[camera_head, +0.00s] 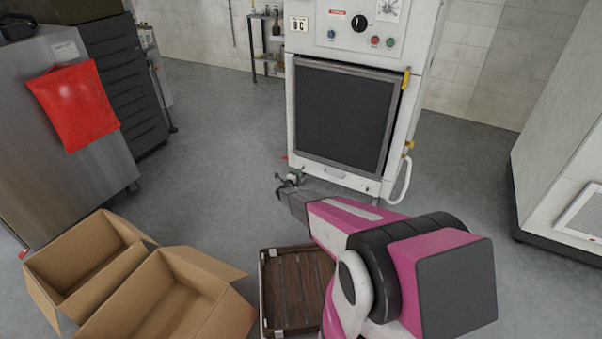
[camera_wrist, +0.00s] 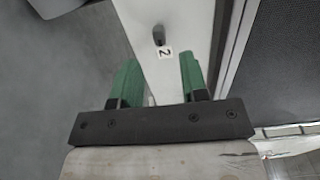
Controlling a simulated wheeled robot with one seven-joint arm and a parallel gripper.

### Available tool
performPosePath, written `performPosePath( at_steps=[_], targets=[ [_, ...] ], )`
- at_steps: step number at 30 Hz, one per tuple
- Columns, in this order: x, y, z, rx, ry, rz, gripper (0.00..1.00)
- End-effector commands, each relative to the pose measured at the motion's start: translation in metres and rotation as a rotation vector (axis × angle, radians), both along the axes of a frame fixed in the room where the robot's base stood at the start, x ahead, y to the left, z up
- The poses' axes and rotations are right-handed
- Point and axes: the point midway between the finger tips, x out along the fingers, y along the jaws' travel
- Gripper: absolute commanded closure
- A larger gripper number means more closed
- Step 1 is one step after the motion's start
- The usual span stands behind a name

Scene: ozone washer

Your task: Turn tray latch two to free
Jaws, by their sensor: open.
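Tray latch two (camera_wrist: 158,34) is a small dark knob on a pale panel in the wrist view, with a white label "2" (camera_wrist: 165,51) just below it. My gripper (camera_wrist: 158,62) is open, its green fingers apart, pointing toward the latch. The label and latch lie in line with the gap between the fingers; nothing is held. In the head view my gripper (camera_head: 286,183) is at the lower left front corner of the white washer (camera_head: 416,110). The latch cannot be made out there.
The washer's dark door (camera_head: 342,115) is closed, with yellow hinges on its right side. Open cardboard boxes (camera_head: 165,300) and a slatted wooden crate (camera_head: 264,290) stand on the floor near my arm. A steel cabinet (camera_head: 60,180) is at left. Floor left of the washer is clear.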

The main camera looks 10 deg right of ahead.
Motion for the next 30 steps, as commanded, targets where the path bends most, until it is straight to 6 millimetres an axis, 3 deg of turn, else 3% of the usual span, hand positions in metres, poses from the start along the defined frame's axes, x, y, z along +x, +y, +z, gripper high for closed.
performPosePath(
  at_steps=[3,9,25,30],
  targets=[
    [-0.022,0.014,0.001,0.000,0.001,0.000,0.60],
    [-0.040,0.028,0.000,0.001,0.001,0.000,0.60],
    [-0.042,0.029,0.002,0.000,0.004,0.004,0.60],
    [-0.046,0.032,0.033,-0.023,0.064,0.093,0.60]
  ],
)
